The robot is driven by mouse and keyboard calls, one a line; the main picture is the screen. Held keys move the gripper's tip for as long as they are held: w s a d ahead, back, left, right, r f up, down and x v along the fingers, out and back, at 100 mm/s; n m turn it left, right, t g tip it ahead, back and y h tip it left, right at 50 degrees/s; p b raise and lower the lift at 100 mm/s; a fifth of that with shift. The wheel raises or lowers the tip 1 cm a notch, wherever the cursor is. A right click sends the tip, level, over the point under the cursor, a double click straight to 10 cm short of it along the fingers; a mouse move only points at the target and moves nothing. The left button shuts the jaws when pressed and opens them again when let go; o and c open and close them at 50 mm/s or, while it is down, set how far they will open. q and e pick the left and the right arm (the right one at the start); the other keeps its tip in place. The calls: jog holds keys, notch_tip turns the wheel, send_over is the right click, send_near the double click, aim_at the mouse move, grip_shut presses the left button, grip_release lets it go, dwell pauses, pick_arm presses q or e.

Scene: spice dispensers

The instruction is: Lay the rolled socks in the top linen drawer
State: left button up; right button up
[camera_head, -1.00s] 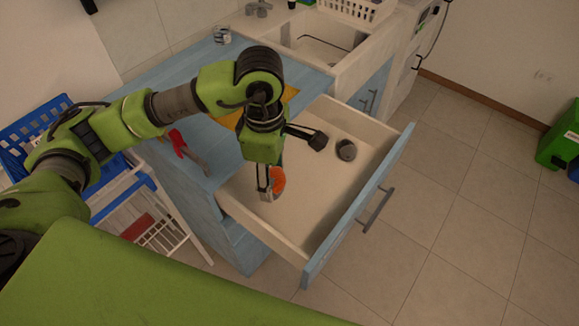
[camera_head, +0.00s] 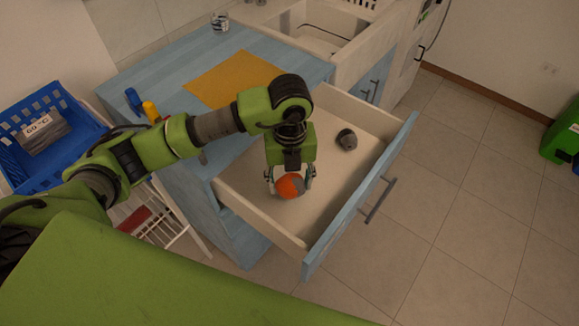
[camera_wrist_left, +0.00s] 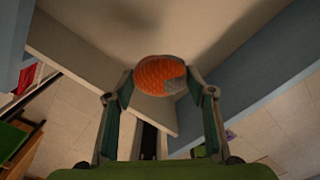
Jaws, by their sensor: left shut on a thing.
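The top drawer (camera_head: 325,214) of the blue cabinet is pulled open, with a pale inside and a blue front. A grey rolled sock pair (camera_head: 347,140) lies inside it near the far end. My left gripper (camera_head: 291,183) points down over the drawer's near part. It is shut on an orange rolled sock pair with a grey patch (camera_head: 290,187). In the left wrist view the orange socks (camera_wrist_left: 157,75) sit between the two fingertips, with the drawer's inside beyond them. I cannot tell whether they touch the drawer bottom. My right gripper is not in view.
A yellow mat (camera_head: 231,78) lies on the blue cabinet top (camera_head: 160,72), with a glass (camera_head: 220,22) behind it. A blue basket (camera_head: 50,135) stands at the left. The drawer's front panel (camera_head: 360,195) and sides rise around its inside.

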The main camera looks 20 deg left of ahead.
aim_at(290, 194)
pick_arm(q)
notch_tip(290, 194, down, 6)
jog(key=shift+r+p, duration=0.1)
jog(key=shift+p, duration=0.35)
notch_tip(290, 194, down, 4)
jog(key=shift+r, duration=0.25)
jog(key=shift+f, duration=0.15)
jog(key=o, duration=1.1)
jog(key=shift+c, duration=0.2)
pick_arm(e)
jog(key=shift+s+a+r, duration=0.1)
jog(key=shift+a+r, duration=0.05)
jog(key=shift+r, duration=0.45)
